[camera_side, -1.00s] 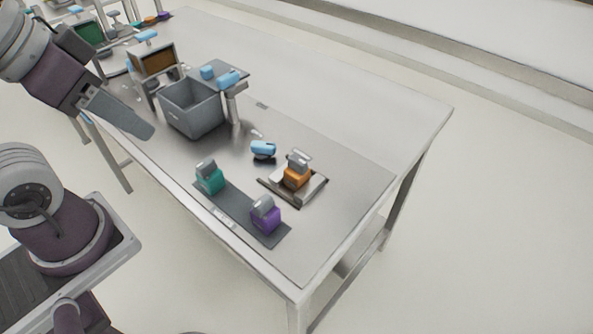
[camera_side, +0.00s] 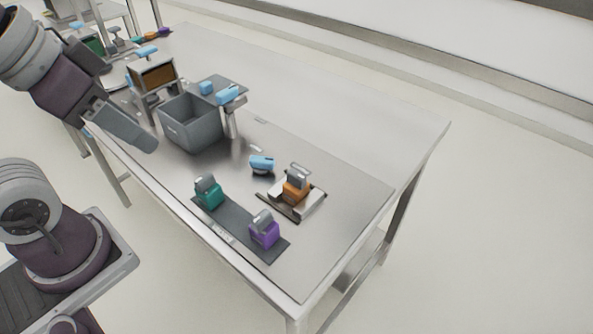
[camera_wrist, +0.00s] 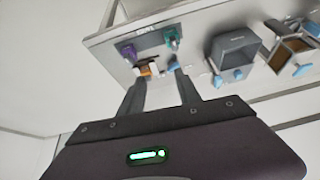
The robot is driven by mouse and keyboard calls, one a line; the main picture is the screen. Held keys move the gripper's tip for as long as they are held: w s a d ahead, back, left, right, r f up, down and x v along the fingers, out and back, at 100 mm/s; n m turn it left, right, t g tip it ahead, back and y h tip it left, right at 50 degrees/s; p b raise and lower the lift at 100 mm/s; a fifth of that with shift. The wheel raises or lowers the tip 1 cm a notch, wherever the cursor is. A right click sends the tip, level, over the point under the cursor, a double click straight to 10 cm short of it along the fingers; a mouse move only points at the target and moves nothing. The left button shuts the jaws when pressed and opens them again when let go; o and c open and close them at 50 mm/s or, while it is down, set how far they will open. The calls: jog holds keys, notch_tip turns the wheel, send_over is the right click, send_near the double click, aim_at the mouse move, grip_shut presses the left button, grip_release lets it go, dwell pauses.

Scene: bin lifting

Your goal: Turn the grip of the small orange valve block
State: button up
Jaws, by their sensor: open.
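The small orange valve block (camera_side: 295,193) with a grey grip (camera_side: 299,174) on top sits on a small light tray (camera_side: 314,202) near the right end of the table. In the wrist view the orange block (camera_wrist: 146,70) shows beyond the fingers, small and far off. My gripper (camera_side: 147,142) is at the left of the side view, above the table's near edge and well away from the block. In the wrist view my gripper (camera_wrist: 159,84) has its two fingers spread apart with nothing between them.
A teal block (camera_side: 208,195) and a purple block (camera_side: 264,232) stand on a dark strip (camera_side: 235,218) in front. A blue piece (camera_side: 261,164) lies beside the tray. A grey bin (camera_side: 190,126) stands further left. The table's right back is clear.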

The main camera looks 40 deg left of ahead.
jog(key=w+d+m+g, duration=0.1)
jog(key=w+m+g, duration=0.1)
jog(key=w+m, duration=0.45)
jog(key=m+g, duration=0.3)
jog(key=m, duration=0.8)
send_over(296, 173)
notch_tip(296, 173, down, 13)
jog(key=shift+f, duration=0.1)
notch_tip(296, 173, down, 6)
jog(key=shift+r, duration=0.1)
jog(key=shift+f, duration=0.55)
grip_shut()
